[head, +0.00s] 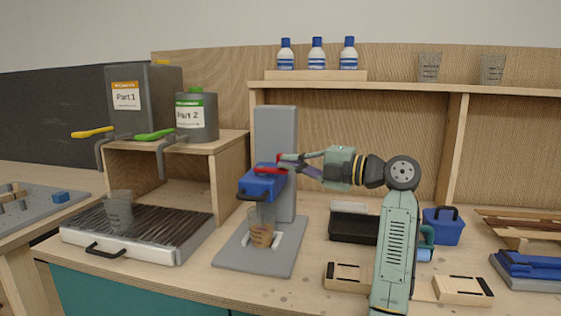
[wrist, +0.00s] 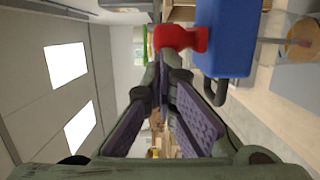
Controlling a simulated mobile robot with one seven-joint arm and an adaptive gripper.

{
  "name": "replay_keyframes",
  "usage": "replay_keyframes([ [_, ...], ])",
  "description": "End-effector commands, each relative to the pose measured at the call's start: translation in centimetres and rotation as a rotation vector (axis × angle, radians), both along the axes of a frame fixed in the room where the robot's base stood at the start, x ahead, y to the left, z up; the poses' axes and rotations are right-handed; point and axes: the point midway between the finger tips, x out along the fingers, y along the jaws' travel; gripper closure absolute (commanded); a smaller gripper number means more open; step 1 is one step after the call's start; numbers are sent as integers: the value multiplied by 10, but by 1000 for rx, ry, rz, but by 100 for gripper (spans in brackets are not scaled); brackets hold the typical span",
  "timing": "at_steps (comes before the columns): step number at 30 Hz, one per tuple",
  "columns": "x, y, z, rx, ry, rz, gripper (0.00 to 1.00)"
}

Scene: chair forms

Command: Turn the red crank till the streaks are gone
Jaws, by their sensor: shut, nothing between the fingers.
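The red crank (head: 268,170) sits on top of the blue mixer head (head: 261,187), which is fixed to a grey upright (head: 275,125). A clear cup (head: 261,230) with brownish, unevenly coloured contents stands below the head. My gripper (head: 284,160) is shut and empty, its fingertips beside the crank's right end. In the wrist view, the crank (wrist: 180,38) shows as a red knob just beyond the fingertips (wrist: 160,75), next to the blue head (wrist: 226,38). I cannot tell whether the fingers touch the crank.
An empty cup (head: 119,210) stands on the slatted tray (head: 140,228) at left. Two grey containers, Part 1 (head: 145,100) and Part 2 (head: 198,118), stand on a wooden shelf. A black tray (head: 352,225) and blue caddy (head: 443,226) are at right. Bottles (head: 317,55) line the upper shelf.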

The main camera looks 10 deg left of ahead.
Motion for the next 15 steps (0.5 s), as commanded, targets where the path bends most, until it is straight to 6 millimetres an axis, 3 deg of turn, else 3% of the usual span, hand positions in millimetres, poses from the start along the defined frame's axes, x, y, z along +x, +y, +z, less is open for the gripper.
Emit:
replay_keyframes([
  [15, 26, -5, 0, -2, 1, 46, 100],
])
